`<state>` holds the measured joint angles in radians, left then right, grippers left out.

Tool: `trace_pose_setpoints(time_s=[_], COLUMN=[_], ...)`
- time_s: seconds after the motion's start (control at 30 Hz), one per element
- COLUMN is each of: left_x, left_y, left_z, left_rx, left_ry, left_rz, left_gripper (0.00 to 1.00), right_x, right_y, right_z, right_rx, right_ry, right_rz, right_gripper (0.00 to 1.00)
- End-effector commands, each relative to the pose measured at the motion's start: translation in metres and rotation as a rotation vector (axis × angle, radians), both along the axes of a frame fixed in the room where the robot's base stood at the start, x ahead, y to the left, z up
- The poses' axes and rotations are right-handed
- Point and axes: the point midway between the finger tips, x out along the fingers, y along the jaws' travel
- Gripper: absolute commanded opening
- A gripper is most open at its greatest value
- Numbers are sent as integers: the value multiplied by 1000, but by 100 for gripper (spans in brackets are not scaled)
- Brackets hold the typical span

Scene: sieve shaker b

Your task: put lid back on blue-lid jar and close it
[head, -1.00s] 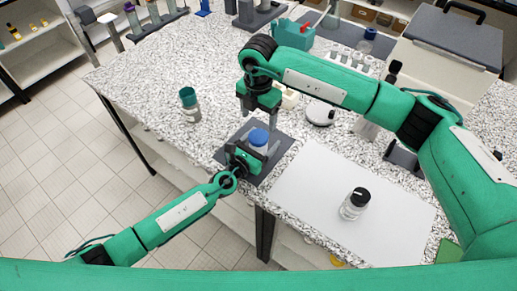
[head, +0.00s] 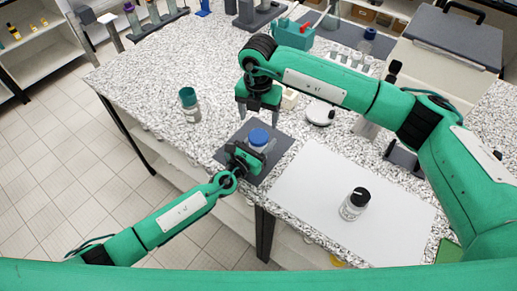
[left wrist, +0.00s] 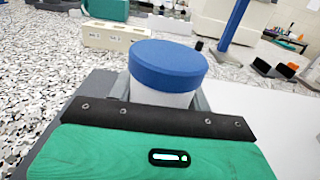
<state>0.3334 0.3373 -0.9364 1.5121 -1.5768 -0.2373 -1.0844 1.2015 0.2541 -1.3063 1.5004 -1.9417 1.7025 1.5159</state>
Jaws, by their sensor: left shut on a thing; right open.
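The jar with the blue lid (head: 258,137) stands upright on a dark grey mat (head: 228,157) near the table's front edge. The blue lid sits on top of the jar; whether it is fully closed I cannot tell. My left gripper (head: 252,152) is shut on the jar body, below the lid. My right gripper (head: 258,108) is open and empty, pointing down behind and above the jar, apart from the lid.
A white sheet (head: 310,190) lies to the right, with a black-lidded jar (head: 354,204) on it. A green-lidded jar (head: 189,104) stands at the left. A round white device (head: 320,113) and a teal box (head: 294,35) are farther back. The speckled table at left is mostly clear.

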Motion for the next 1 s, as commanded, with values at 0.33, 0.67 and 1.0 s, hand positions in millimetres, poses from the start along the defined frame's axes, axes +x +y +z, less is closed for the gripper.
trace_pose_setpoints(time_s=[0.33, 0.67, 1.0], left_x=[0, 0, 0], left_y=[0, 0, 0], left_z=[0, 0, 0], left_rx=[0, 0, 0], left_ry=[0, 0, 0], left_rz=[0, 0, 0], left_gripper=[0, 0, 0], right_x=[0, 0, 0], right_y=[0, 0, 0], right_z=[1, 1, 2], right_rx=[0, 0, 0], right_ry=[0, 0, -1], right_rz=[554, 1082, 1626], right_gripper=[73, 73, 73])
